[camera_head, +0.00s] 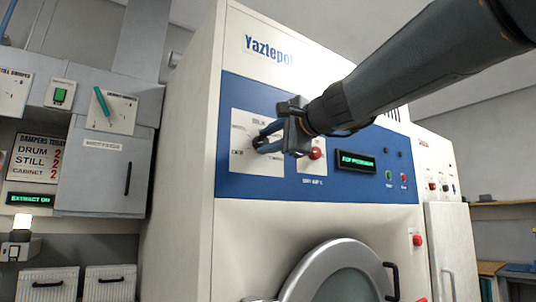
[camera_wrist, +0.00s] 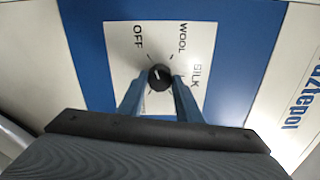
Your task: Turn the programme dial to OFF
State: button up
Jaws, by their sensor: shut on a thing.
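The programme dial is a small round black knob (camera_wrist: 158,76) on a white label plate (camera_wrist: 122,68) in the wrist view. OFF is printed to its upper left, WOOL to its upper right and SILK to its right. A small pale mark shows on the knob, but I cannot tell exactly which label it points at. My gripper (camera_wrist: 159,88) is shut on the knob, one blue finger on each side. In the head view my gripper (camera_head: 267,138) reaches the plate from the right and hides most of the dial.
The blue panel (camera_head: 340,190) also bears a red button (camera_head: 315,153) close right of my gripper, a lit green display (camera_head: 356,161) and small green and red buttons. A round door (camera_head: 345,270) is below. A grey cabinet (camera_head: 105,175) stands left.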

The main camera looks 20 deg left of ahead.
jog(key=shift+n+b, duration=0.65)
jog(key=shift+n, duration=0.05)
jog(key=o, duration=1)
jog(key=shift+o, duration=0.2)
jog(key=b+v, duration=0.2)
jog(key=v, duration=0.5)
jog(key=shift+s+d, duration=0.15)
jog(key=shift+d, duration=0.15)
